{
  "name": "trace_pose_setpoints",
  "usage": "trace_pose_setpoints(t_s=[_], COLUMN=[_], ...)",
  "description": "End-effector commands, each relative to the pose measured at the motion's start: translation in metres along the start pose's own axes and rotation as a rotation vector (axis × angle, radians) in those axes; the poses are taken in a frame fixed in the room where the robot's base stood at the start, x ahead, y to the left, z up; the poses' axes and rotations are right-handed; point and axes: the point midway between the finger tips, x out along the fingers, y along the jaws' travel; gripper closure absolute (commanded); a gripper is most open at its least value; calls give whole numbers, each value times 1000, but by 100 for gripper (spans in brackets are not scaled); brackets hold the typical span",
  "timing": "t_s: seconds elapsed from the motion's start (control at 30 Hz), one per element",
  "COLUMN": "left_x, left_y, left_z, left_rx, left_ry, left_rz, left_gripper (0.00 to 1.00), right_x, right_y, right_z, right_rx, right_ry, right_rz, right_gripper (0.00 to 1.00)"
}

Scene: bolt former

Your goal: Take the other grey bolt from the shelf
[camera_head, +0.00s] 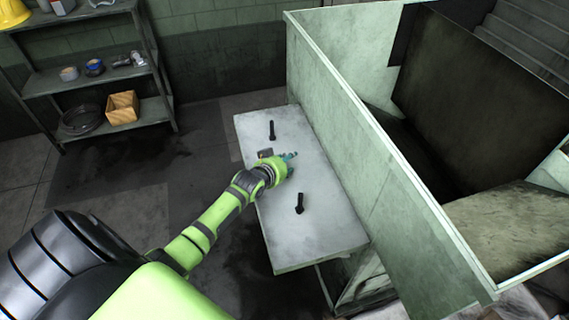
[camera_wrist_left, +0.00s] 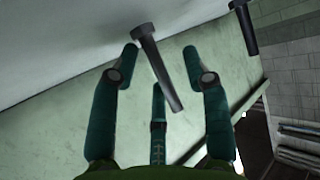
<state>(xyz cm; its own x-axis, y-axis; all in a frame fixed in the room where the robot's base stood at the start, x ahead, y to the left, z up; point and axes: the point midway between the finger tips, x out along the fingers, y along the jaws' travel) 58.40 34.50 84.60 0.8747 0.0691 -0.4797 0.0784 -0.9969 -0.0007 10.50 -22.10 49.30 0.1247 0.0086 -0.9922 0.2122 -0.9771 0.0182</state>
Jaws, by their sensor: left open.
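Two dark grey bolts are on the pale grey shelf (camera_head: 325,237). In the head view, the far bolt (camera_head: 272,131) is near the back end and the near bolt (camera_head: 299,204) is nearer the front. My left gripper (camera_head: 290,156) is over the shelf between them, closer to the far bolt. In the left wrist view, its teal fingers are spread and empty (camera_wrist_left: 161,62). One bolt (camera_wrist_left: 157,66) appears across the gap between the fingers, apart from them as far as I can tell. The other bolt (camera_wrist_left: 244,28) is at the top right. My right gripper is out of view.
A tall pale green machine wall (camera_head: 375,150) stands along the shelf's right side. A rack (camera_head: 92,78) with a yellow helmet (camera_head: 12,12), cans and a wooden box (camera_head: 122,107) stands at the back left. The floor between rack and shelf is clear.

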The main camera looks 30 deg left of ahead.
Motion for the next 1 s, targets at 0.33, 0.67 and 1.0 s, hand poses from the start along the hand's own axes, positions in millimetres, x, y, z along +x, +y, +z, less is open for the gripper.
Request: trace_pose_setpoints(t_s=[0.33,0.67,1.0], left_x=[0,-1,-16], left_y=[0,0,0], left_z=[0,-1,-32], left_rx=[0,0,1], left_ry=[0,2,8], left_rz=[0,0,0], left_gripper=[100,100,100], right_x=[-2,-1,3], right_y=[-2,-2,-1], right_z=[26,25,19], right_rx=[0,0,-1], right_ry=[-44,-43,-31], right_rz=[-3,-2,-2], right_gripper=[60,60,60])
